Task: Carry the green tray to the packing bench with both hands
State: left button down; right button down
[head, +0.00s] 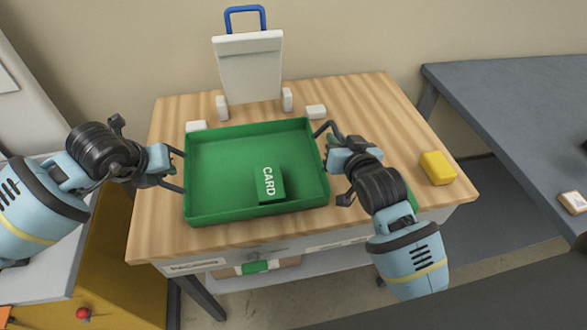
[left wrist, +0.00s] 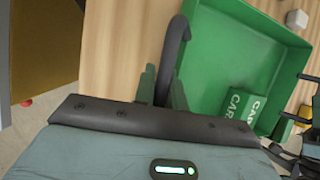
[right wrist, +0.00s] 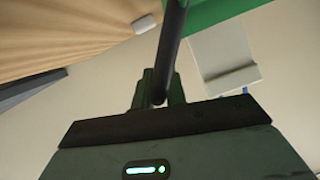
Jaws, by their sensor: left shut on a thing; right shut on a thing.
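The green tray (head: 225,165) is over the wooden packing bench (head: 420,205), whose front edge bears a label. I cannot tell whether its base touches the top. A green box marked CARD (head: 268,185) lies inside it; both also show in the left wrist view, the tray (left wrist: 215,50) and the box (left wrist: 243,103). My left gripper (head: 178,168) is shut on the tray's dark left handle (left wrist: 172,60). My right gripper (head: 330,158) is shut on the dark right handle (right wrist: 172,50). The tray looks about level.
Small white blocks (head: 316,111) sit along the bench's back. A yellow block (head: 437,167) lies at the bench's right. A grey table (head: 520,100) stands further right. A yellow cabinet (head: 110,260) is at left.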

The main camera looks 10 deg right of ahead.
pick_arm(q)
jog(key=c, duration=1.5)
grip_release()
jog(key=shift+f, duration=0.1)
pick_arm(e)
jog(key=c, duration=1.4)
grip_release()
jog(key=shift+f, duration=0.1)
jog(key=shift+c, duration=0.2)
pick_arm(q)
jog(key=shift+o, duration=0.2)
jog(key=v, duration=1.2)
pick_arm(e)
jog(key=shift+s, duration=0.1)
jog(key=v, duration=1.1)
jog(key=shift+s, duration=0.4)
jog(key=shift+d, duration=0.1)
